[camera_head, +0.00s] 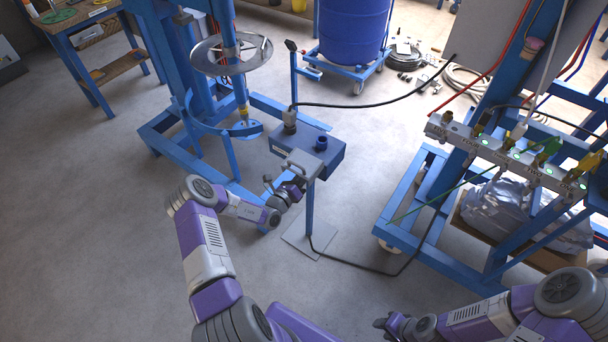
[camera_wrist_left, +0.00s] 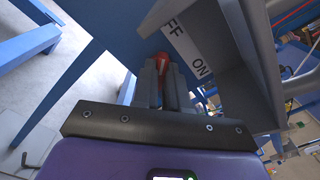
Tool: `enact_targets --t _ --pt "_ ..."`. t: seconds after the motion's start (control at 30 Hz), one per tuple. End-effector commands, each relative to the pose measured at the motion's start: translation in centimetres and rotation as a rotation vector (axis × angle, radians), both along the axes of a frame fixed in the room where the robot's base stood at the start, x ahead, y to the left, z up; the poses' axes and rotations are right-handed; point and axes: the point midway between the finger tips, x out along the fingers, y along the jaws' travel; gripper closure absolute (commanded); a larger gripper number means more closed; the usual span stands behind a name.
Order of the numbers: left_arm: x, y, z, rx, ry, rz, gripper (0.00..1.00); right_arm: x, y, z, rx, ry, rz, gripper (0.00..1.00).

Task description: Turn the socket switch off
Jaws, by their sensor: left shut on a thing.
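A blue switch box (camera_head: 325,157) stands on a post in the head view, with a grey metal bracket on its near side. In the left wrist view a white label (camera_wrist_left: 186,42) on the blue surface reads OFF and ON. A red switch knob (camera_wrist_left: 162,60) sits beside the label. My left gripper (camera_head: 295,186) is at the near side of the box, and its fingers (camera_wrist_left: 163,80) are shut on the red knob, partly hiding it. The knob is hidden in the head view. My right gripper (camera_head: 383,323) is low over the floor, away from the box; its fingers are too small to judge.
A blue frame (camera_head: 412,210) with a socket strip (camera_head: 510,155) stands at the right. The blue mixer stand (camera_head: 180,140) is at the left, and a blue drum (camera_head: 352,30) is behind. A black cable (camera_head: 385,278) runs across the floor. A grey flange (camera_wrist_left: 235,80) is close right of my left fingers.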

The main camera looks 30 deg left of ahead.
Motion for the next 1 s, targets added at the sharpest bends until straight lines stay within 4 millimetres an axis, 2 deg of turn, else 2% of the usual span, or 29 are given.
enact_targets --t 0.3,0.33,0.5,0.8,1.0 --pt "-0.1 -0.1 -0.1 -0.006 0.004 0.000 1.00 0.0 0.0 0.0 0.000 0.000 0.000 0.62" --pt "-0.1 -0.1 -0.1 -0.006 0.004 0.000 0.86 0.0 0.0 0.0 0.000 0.000 0.000 0.62" --pt "0.0 0.0 -0.1 -0.005 0.003 -0.001 0.62 0.0 0.0 0.0 0.000 0.000 0.000 0.62" --pt "-0.2 0.0 0.0 -0.003 0.002 0.000 0.62 0.0 0.0 0.1 0.000 0.000 0.000 0.62" --pt "-2.9 0.3 0.1 -0.004 0.004 0.001 0.62 0.0 0.0 0.6 0.000 0.000 0.000 0.62"
